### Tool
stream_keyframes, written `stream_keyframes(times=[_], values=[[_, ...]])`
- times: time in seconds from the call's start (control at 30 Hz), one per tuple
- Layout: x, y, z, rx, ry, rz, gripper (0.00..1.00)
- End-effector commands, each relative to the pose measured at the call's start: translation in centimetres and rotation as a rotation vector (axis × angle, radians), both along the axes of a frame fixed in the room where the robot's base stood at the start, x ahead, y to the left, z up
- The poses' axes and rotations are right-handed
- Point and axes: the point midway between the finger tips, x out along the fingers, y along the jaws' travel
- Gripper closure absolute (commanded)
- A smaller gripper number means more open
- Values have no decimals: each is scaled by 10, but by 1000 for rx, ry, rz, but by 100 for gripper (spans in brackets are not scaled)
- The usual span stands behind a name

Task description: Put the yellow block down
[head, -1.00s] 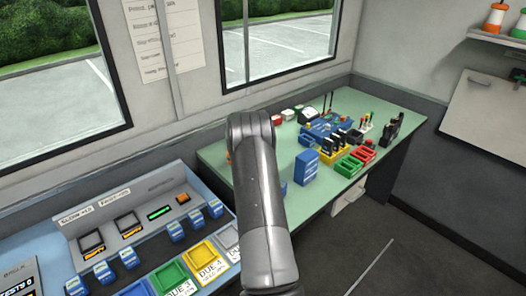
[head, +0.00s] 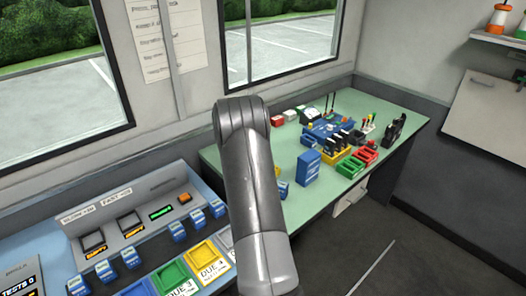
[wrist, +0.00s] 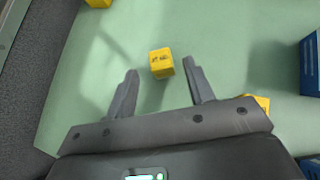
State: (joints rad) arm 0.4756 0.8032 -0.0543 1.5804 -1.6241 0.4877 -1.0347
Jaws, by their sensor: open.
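A yellow block (wrist: 162,63) with dark print on top rests on the green table (wrist: 235,40) in the wrist view. My gripper (wrist: 160,71) is open, with one finger on each side of the block's near end. Gaps show between the block and both fingers, and nothing is held. How high the fingertips are above the table is hard to tell. In the head view my arm hides the gripper and this block.
Another yellow block (wrist: 98,3) is at the top left, and a third (wrist: 262,102) is partly hidden behind my gripper's right side. A blue box (wrist: 312,62) stands at right. In the head view, coloured bins (head: 350,166) and tools crowd the table's far part.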

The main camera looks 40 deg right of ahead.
Motion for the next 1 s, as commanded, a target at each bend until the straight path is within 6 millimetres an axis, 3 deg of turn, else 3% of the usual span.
stream_keyframes(times=[0.2,0.47,0.67,0.8,1.0], values=[[-10,26,22,0,-1,2,51],[-16,41,38,7,-20,-16,51],[-31,77,94,87,-185,-155,51],[-55,117,141,188,-347,-303,51],[-99,177,194,353,-558,-512,51]])
